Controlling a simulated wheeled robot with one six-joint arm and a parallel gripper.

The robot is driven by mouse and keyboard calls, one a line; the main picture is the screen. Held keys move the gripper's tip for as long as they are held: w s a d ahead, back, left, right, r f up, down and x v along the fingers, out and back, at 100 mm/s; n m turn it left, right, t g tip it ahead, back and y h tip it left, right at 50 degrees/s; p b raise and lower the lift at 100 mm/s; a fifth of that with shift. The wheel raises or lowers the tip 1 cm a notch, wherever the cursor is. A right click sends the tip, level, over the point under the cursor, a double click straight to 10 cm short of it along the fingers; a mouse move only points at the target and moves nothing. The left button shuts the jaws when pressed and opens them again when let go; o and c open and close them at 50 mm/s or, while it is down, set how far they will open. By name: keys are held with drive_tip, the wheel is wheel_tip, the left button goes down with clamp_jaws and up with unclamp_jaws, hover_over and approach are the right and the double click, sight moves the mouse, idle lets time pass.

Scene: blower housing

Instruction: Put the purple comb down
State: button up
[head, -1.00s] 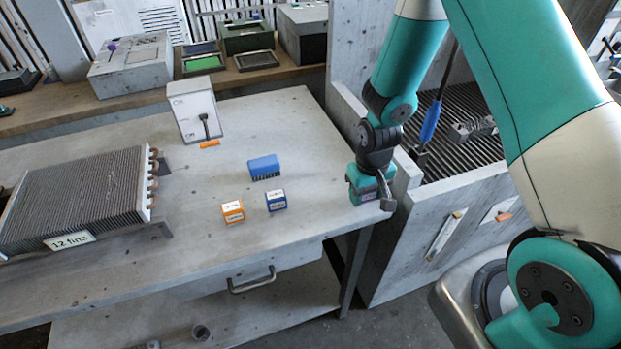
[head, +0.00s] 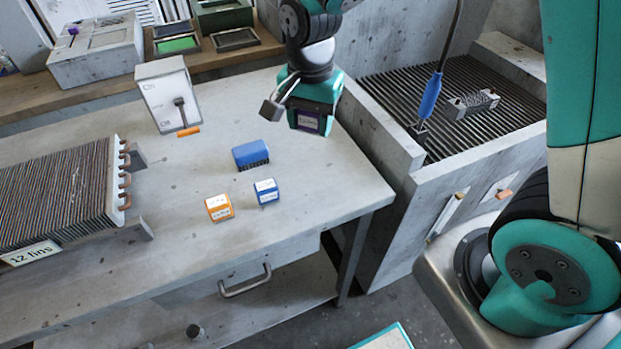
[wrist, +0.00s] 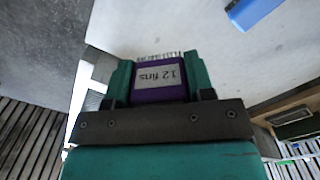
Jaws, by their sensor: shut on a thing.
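The purple comb (wrist: 160,93) is between the fingers of my gripper (wrist: 158,80) in the wrist view. It has a white label reading "12 fins" and pale teeth at its far edge. In the head view my gripper (head: 310,122) is shut on the purple comb (head: 308,123), over the right back part of the grey table (head: 340,185). The comb is mostly hidden there by the teal fingers. It appears to be held above the tabletop, though the exact height cannot be told.
A blue comb (head: 251,154), a blue box (head: 266,191) and an orange box (head: 218,207) stand mid-table. A finned coil (head: 65,195) labelled "12 fins" lies left. A switch box (head: 168,95) stands behind. A walled grate (head: 470,85) is at right. The table's right front is clear.

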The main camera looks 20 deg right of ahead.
sight(311, 185)
wheel_tip(311, 185, down, 16)
drive_tip(key=shift+r+p, duration=0.25)
drive_tip(key=shift+p, duration=0.4)
drive_tip(key=shift+f, duration=0.1)
drive_tip(key=o, duration=1)
drive_tip(key=shift+o, duration=0.2)
wheel_tip(311, 185, up, 12)
drive_tip(key=b, duration=0.2)
drive_tip(key=s+a+r+n+y, duration=0.2)
drive_tip(key=s+r+n, duration=0.5)
drive_tip(key=s+n, duration=0.1)
drive_tip(key=s+a+r+n+y, duration=0.2)
drive_tip(key=s+r+n, duration=0.5)
drive_tip(key=s, duration=0.3)
drive_tip(key=shift+s+a+r+n, duration=0.25)
drive_tip(key=shift+r+n, duration=0.1)
drive_tip(key=shift+n, duration=0.25)
